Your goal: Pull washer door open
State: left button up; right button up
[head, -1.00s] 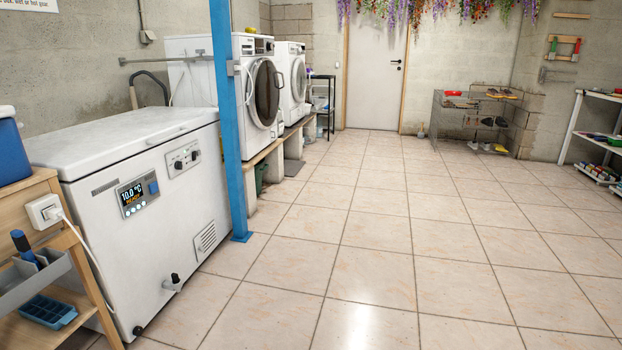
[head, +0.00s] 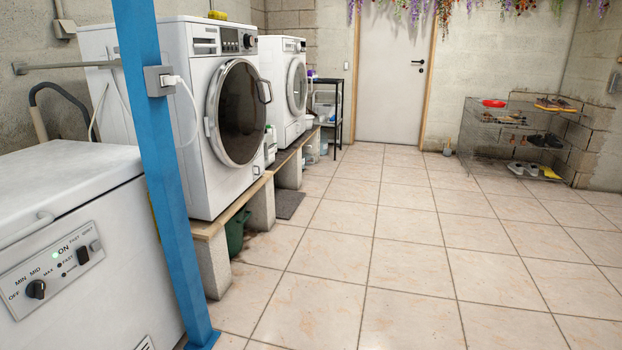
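A white front-loading washer (head: 192,172) stands on a raised plinth at the left of the head view. Its round door (head: 240,112) has dark glass and a grey rim, with a handle at the right edge (head: 265,91). The door looks closed, but the angle makes this hard to be sure of. A second white front loader (head: 285,70) stands farther back on the plinth, with its own round door (head: 297,84). Neither of my grippers is in view.
A blue post (head: 165,190) with a socket stands in front of the nearer washer's left side. A white chest freezer (head: 85,235) fills the lower left. The plinth (head: 210,231) has a wooden top on blocks. The tiled floor (head: 400,260) to the right is clear.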

aim_at(236, 110)
jog(key=i+l, duration=0.1)
jog(key=i, duration=1.7)
jog(key=j+u, duration=0.05)
jog(key=j, duration=0.05)
